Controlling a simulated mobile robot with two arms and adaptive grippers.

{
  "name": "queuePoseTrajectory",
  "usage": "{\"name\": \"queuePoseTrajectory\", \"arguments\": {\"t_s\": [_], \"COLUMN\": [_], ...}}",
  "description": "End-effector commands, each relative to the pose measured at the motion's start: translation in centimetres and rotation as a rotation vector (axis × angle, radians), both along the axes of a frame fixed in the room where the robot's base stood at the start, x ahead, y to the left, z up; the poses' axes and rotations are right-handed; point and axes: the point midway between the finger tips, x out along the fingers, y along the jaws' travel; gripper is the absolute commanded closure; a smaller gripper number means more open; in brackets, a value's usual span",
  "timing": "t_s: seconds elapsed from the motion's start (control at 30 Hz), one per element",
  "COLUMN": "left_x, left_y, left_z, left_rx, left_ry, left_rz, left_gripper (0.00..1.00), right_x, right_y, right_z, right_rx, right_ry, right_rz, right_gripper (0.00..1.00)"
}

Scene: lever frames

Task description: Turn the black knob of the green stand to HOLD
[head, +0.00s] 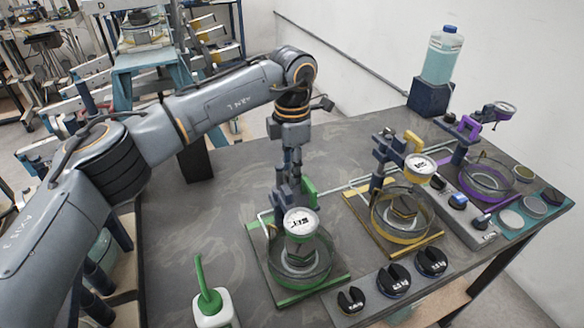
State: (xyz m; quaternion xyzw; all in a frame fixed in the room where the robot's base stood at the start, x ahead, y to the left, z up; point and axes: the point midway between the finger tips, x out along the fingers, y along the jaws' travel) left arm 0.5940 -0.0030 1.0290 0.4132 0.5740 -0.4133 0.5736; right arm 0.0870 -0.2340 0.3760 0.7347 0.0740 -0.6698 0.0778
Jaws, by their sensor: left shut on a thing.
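The green stand (339,287) is at the front middle of the table, with a clear round dish on its base and a white round dial (300,221) above it. My left gripper (290,172) points down at the top of the stand's dark upright, behind the dial. Its jaws are closed on the stand's black knob, which is mostly hidden by the fingers. A green part (308,188) of the stand shows just right of the fingers. I cannot read the knob's setting or any HOLD mark. My right gripper is out of view.
A yellow stand (433,233) and a purple stand (468,127) are to the right. Black labelled round pieces (393,280) sit on a front strip.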

Motion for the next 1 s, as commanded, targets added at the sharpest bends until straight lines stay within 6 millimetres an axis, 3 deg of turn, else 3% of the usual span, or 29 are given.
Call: {"name": "queuePoseTrajectory", "arguments": {"t_s": [0.3, 0.33, 0.43, 0.77, 1.0], "left_x": [0.1, 0.1, 0.1, 0.0, 0.1], "left_y": [0.0, 0.0, 0.0, 0.0, 0.0], "left_z": [0.1, 0.1, 0.1, 0.3, 3.2], "left_rx": [-0.001, -0.001, -0.001, -0.001, -0.002], "left_ry": [-0.003, -0.003, -0.003, -0.001, -0.005], "left_rz": [0.001, 0.001, 0.001, 0.0, 0.001], "left_gripper": [1.0, 0.67, 0.5, 0.5, 0.5], "right_x": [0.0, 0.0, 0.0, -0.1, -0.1], "right_y": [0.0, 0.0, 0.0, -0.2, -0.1], "right_z": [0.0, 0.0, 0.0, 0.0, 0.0], "right_rx": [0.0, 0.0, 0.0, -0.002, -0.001], "right_ry": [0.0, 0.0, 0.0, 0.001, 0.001], "right_rz": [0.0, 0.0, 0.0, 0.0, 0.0], "right_gripper": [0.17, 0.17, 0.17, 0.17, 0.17]}}
